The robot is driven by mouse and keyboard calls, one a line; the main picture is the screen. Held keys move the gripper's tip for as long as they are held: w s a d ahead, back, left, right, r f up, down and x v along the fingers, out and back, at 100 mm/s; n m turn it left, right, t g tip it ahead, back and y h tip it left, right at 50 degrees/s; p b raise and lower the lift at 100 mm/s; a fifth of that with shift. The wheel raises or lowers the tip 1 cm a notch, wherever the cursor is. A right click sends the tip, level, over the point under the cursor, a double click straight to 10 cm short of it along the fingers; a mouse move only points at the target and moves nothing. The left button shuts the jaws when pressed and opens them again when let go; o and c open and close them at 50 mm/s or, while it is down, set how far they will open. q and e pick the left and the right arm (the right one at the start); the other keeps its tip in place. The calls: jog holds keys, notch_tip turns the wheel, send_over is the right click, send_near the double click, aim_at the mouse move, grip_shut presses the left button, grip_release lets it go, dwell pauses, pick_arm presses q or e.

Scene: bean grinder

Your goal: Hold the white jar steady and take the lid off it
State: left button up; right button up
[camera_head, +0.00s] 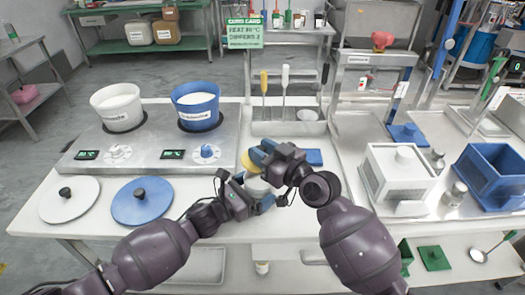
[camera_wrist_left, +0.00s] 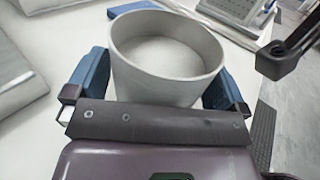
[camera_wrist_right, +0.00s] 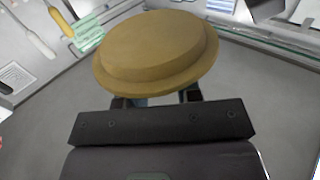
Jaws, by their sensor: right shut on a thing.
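The white jar (camera_wrist_left: 165,80) stands upright and open at the top in the left wrist view; its pale inside shows. It also shows partly in the head view (camera_head: 257,187). My left gripper (camera_head: 252,194) is shut on the jar, with one blue finger against each side (camera_wrist_left: 165,88). The tan lid (camera_wrist_right: 157,50) is off the jar. My right gripper (camera_head: 262,155) is shut on the lid and holds it above and behind the jar; in the head view only the lid's yellowish edge (camera_head: 247,162) shows. The right fingertips are mostly hidden under the lid in the right wrist view.
A heater with a white pot (camera_head: 117,106) and a blue pot (camera_head: 196,105) stands at the left. A white lid (camera_head: 70,200) and a blue lid (camera_head: 142,203) lie in front of it. A white box (camera_head: 398,172) and a blue bin (camera_head: 492,178) stand at the right.

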pick_arm(q)
jog(key=v, duration=1.2)
